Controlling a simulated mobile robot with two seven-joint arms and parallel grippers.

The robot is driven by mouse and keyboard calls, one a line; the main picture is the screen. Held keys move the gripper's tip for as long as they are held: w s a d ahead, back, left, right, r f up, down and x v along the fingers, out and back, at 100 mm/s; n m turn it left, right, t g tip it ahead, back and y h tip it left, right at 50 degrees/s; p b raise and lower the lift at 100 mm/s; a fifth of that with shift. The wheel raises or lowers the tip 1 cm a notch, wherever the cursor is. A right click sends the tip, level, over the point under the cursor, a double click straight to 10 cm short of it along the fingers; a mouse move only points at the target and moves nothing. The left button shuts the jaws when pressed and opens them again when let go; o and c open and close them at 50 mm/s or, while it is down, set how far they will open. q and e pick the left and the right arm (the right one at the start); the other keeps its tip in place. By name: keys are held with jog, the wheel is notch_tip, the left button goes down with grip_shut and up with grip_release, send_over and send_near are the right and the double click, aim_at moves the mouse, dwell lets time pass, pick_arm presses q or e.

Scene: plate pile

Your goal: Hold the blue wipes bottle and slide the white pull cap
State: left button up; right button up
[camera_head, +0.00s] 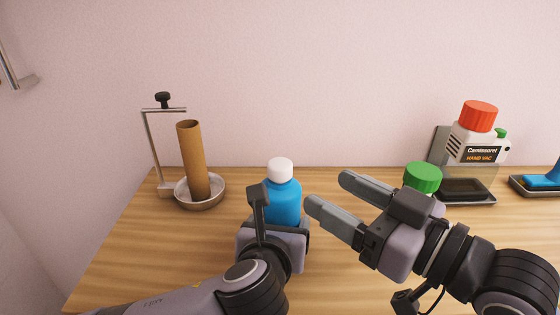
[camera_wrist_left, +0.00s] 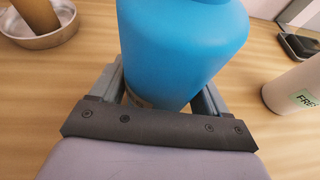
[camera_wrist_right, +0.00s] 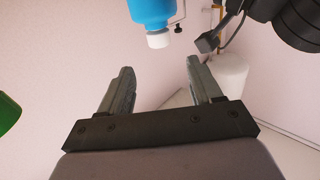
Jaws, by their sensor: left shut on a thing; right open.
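The blue wipes bottle (camera_head: 283,200) stands upright on the wooden table in the middle of the head view. Its white pull cap (camera_head: 280,169) is on top. My left gripper (camera_wrist_left: 165,90) is shut on the bottle's lower body, with a finger on each side in the left wrist view. My right gripper (camera_head: 332,198) is open and empty, to the right of the bottle, apart from it, its fingers pointing left. In the right wrist view the bottle (camera_wrist_right: 152,12) and the cap (camera_wrist_right: 158,41) appear upside down beyond the open fingers (camera_wrist_right: 158,85).
A green-capped container (camera_head: 423,177) stands behind my right gripper. A hand vac box (camera_head: 473,148) with a red top and a blue item (camera_head: 541,182) on a tray are farther right.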

aim_at(289, 168)
jog(key=x, duration=1.1)
